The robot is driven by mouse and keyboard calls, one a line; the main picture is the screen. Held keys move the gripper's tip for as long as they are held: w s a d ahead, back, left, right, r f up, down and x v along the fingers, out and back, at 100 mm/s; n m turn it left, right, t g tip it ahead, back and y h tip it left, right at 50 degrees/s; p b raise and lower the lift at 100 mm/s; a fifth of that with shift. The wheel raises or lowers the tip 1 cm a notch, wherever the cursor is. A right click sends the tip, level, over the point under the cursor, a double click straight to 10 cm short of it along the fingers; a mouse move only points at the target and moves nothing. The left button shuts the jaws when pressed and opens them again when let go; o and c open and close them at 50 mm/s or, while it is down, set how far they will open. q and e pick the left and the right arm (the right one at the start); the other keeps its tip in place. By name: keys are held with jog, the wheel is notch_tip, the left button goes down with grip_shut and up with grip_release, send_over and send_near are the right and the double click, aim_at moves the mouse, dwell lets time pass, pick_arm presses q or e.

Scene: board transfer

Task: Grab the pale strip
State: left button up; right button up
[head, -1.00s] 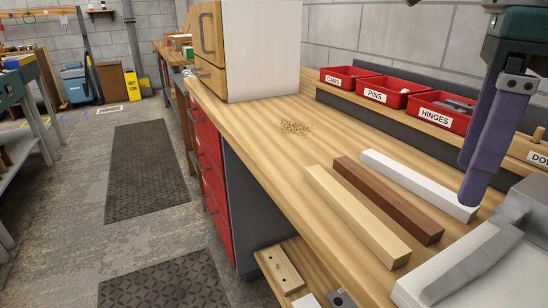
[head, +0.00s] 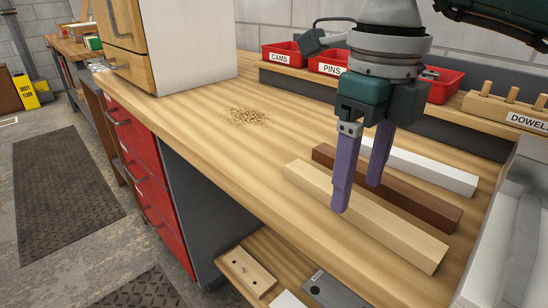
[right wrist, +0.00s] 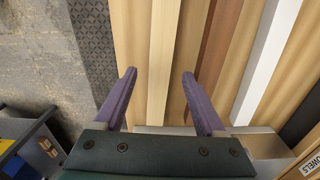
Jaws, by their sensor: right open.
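The pale wooden strip (head: 396,230) lies on the workbench, nearest the front edge of three parallel strips. It also shows in the right wrist view (right wrist: 163,45), running lengthwise between the fingers. My right gripper (head: 358,196) is open and empty, with purple fingers pointing down above the strip. In the right wrist view, the fingertips (right wrist: 158,74) stand apart on either side of the pale strip's line. In the head view, the near finger hides part of the strip. I cannot tell how high the fingertips are above it. My left gripper is not in view.
A brown strip (head: 425,200) and a white strip (head: 440,172) lie parallel behind the pale one. Red bins (head: 440,88) and a dowel block (head: 500,112) stand at the back. Wood crumbs (head: 246,116) lie left. A grey-white fixture (head: 490,250) stands at the right.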

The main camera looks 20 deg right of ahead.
notch_tip(320, 180, down, 2)
jog(key=shift+f, duration=0.1)
grip_shut()
dwell(0.6)
